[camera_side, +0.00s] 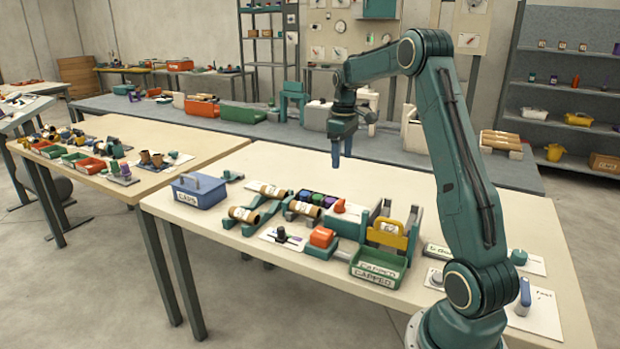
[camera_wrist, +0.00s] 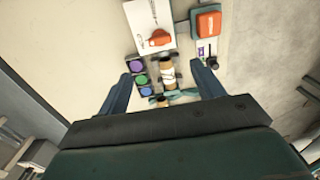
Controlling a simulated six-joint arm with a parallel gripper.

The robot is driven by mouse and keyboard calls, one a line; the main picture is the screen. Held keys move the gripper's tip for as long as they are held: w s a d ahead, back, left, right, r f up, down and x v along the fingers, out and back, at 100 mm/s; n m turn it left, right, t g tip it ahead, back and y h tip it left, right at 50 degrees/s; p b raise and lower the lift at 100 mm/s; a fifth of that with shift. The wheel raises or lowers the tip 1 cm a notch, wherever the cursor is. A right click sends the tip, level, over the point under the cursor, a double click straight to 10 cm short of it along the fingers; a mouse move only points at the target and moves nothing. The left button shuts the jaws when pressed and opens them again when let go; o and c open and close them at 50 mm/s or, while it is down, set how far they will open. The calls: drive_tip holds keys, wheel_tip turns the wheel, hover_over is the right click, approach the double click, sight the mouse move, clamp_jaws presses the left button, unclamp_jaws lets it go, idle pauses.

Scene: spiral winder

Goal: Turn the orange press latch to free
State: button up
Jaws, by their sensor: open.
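An orange knob with a pointed end (camera_wrist: 159,38) sits on a white marked plate (camera_wrist: 145,14) ahead of my fingers in the wrist view. It also shows in the side view (camera_side: 340,206), at the end of the row of coloured caps. A separate orange block (camera_side: 322,237) on a teal base stands nearer the table's front, and shows in the wrist view (camera_wrist: 206,22). I cannot tell for sure which is the press latch; the knob looks turnable. My gripper (camera_side: 336,158) hangs empty, pointing down, high above the table behind these parts. Its fingers (camera_wrist: 161,72) are spread apart.
Cardboard tubes (camera_side: 244,215) lie on teal cradles beside purple, green and blue caps (camera_side: 318,199). A blue box (camera_side: 199,190) stands left. A green tray (camera_side: 378,267) and a yellow-handled frame (camera_side: 387,233) stand right. The back of the tabletop is clear.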

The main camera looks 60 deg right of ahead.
sight(340, 201)
drive_tip(key=shift+f, duration=0.15)
wheel_tip(340, 201, down, 14)
drive_tip(key=shift+r, duration=0.2)
idle(0.6)
drive_tip(key=c, duration=1)
